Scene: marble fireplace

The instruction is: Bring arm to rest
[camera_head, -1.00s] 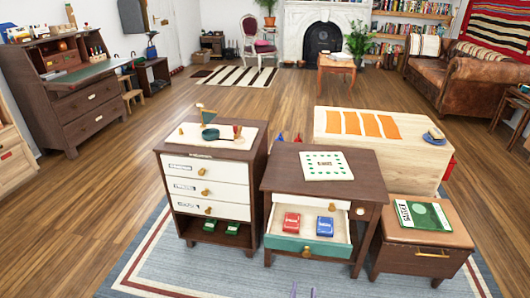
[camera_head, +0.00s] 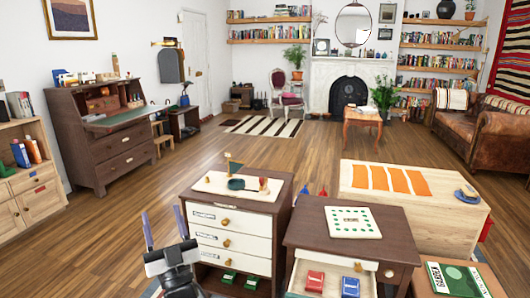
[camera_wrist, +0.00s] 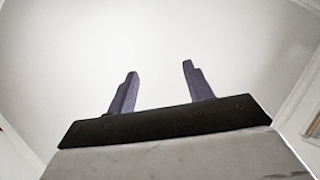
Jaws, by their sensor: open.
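My gripper (camera_head: 163,230) is at the lower left of the head view, just left of the white-drawer cabinet (camera_head: 235,240). Its two purple fingers point up and stand apart. In the wrist view my gripper (camera_wrist: 158,88) is open with nothing between the fingers. Behind the fingers there is only a pale, plain surface, likely ceiling or wall. In the head view the gripper appears clear of the cabinet, though the exact gap is hard to tell.
A desk (camera_head: 118,160) is at the left. Wooden floor (camera_head: 125,225) between is free.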

